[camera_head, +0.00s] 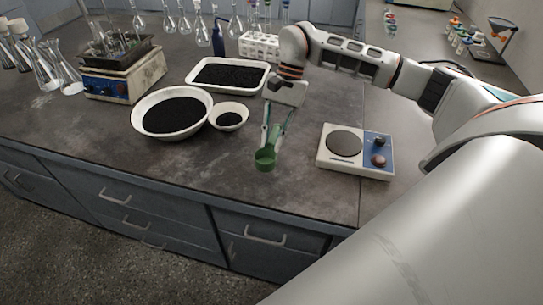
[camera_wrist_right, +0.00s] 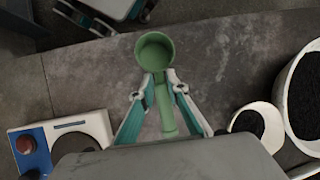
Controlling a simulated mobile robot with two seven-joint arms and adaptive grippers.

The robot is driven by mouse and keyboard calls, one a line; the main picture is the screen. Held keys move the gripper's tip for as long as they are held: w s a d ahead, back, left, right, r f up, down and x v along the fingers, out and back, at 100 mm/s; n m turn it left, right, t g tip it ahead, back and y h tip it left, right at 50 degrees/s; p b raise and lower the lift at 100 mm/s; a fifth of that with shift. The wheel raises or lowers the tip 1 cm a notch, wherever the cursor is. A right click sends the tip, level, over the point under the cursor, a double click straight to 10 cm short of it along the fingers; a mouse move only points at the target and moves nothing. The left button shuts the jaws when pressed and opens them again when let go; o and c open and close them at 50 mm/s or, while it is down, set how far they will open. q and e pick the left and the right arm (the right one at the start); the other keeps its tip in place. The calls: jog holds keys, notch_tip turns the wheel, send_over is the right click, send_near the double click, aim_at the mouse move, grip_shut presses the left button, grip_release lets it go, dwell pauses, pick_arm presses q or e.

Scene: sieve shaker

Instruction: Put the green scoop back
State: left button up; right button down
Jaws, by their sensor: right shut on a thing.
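The green scoop (camera_head: 265,158) has a round cup and a straight handle. My right gripper (camera_head: 268,129) is shut on its handle, with the cup pointing toward the counter's front edge. In the right wrist view the scoop's cup (camera_wrist_right: 155,51) sits beyond the fingertips and the handle lies between the fingers of my right gripper (camera_wrist_right: 157,84). The cup looks empty there. Whether the scoop touches the counter I cannot tell. My left gripper is in neither view.
A large white bowl (camera_head: 140,121) and a small bowl (camera_head: 241,112), both with black grains, stand left of the scoop. A white tray (camera_head: 196,85) of black grains lies behind. A hotplate (camera_head: 325,158) stands to the right. The counter front is clear.

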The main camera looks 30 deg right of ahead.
aim_at(271, 157)
jog(key=shift+f, duration=3.05)
jog(key=shift+f, duration=0.1)
jog(key=c, duration=2)
grip_release()
jog(key=shift+o, duration=0.2)
jog(key=v, duration=1.2)
